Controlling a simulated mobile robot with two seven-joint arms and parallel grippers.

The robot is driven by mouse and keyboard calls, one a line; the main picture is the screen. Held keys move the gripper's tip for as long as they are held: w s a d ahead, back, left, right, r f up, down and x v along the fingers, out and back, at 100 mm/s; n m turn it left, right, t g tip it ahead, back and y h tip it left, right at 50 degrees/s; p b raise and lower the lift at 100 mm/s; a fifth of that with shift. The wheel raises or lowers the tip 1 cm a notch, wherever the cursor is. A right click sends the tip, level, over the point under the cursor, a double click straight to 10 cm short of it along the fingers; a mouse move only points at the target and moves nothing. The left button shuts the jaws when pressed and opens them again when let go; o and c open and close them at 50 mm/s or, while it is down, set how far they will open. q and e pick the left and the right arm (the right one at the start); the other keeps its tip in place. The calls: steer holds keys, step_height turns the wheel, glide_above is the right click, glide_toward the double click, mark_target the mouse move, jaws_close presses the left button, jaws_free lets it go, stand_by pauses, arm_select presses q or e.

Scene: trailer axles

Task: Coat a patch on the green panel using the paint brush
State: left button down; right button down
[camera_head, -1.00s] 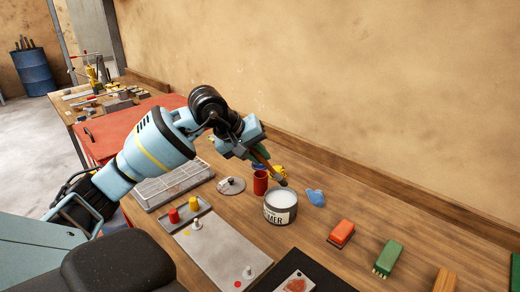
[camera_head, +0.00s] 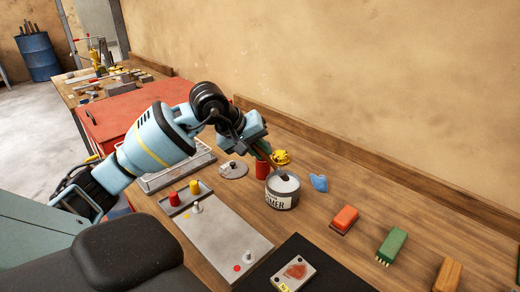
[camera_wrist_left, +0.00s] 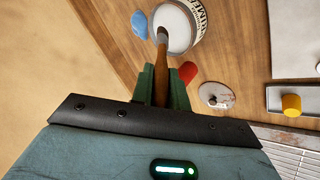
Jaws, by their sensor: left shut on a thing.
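My left gripper (camera_head: 263,150) is shut on the paint brush (camera_head: 275,167), gripping its brown wooden handle. The brush tilts down, and its dark tip is at the mouth of the grey primer can (camera_head: 282,199). The left wrist view shows the gripper's green fingers (camera_wrist_left: 160,85), the brush (camera_wrist_left: 161,65) and the can (camera_wrist_left: 196,15) with white paint inside. The tip overlaps the white paint there; how deep it sits I cannot tell. No green panel can be made out for certain; only a thin green sliver shows at the head view's right edge. My right gripper is not in view.
A red cylinder (camera_head: 263,170) and a blue cloth-like lump (camera_head: 319,183) flank the can. An orange block (camera_head: 344,219), a green bristled block (camera_head: 392,244) and a black mat (camera_head: 325,272) lie to the right. A grey plate with knobs (camera_head: 218,240) lies in front.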

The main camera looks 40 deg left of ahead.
arm_select(q)
steer(key=shift+f, duration=0.25)
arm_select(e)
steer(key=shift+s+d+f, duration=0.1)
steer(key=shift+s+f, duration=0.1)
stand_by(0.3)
arm_select(q)
steer(key=shift+f+b, duration=0.3)
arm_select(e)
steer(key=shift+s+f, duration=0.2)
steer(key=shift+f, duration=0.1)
arm_select(q)
steer(key=shift+f, duration=0.25)
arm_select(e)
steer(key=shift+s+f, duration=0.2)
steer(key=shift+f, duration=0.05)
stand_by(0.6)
